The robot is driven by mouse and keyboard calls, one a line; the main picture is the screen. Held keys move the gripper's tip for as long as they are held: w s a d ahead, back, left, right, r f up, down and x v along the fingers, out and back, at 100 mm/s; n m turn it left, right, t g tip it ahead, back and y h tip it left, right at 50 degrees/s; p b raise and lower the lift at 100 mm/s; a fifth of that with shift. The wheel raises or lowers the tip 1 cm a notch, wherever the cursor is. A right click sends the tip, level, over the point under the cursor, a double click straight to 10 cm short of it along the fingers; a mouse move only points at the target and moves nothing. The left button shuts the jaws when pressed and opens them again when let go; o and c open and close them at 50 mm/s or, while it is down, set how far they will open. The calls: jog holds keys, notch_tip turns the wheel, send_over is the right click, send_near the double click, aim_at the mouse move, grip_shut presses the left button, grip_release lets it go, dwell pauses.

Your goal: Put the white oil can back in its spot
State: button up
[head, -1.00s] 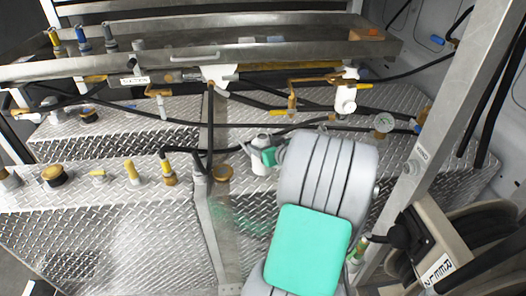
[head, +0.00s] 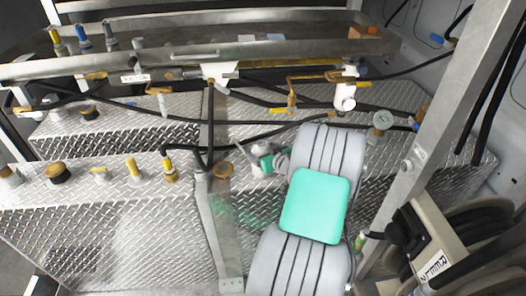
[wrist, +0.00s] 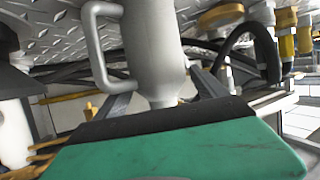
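My two dark gripper fingers (wrist: 160,94) show apart on either side of the narrow end, with visible gaps. Whether either finger touches it I cannot tell.
Black hoses (head: 240,151) cross the deck close to the can. A metal post (head: 440,110) and a hose reel (head: 465,240) stand at the right. A metal tray (head: 190,62) runs along the back. Brass and yellow fittings (head: 132,168) line the deck at left.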

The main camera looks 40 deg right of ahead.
jog(key=shift+o, duration=0.3)
jog(key=shift+r, duration=0.15)
jog(key=shift+s, duration=0.35)
jog(key=b+v, duration=0.2)
jog(key=v, duration=0.9)
jog(key=w+a+n+g+y, duration=0.2)
jog(key=w+a+g, duration=0.1)
jog(key=a, duration=0.7)
jog(key=w+a+n+g+y, duration=0.1)
jog(key=w+a+g+y, duration=0.1)
jog(key=a, duration=0.7)
jog(key=s+a+r+g+h, duration=0.1)
jog(key=s+a+r+g, duration=0.3)
jog(key=s+a, duration=0.7)
jog(key=a+r, duration=0.1)
jog(key=a, duration=0.3)
jog(key=shift+m, duration=0.4)
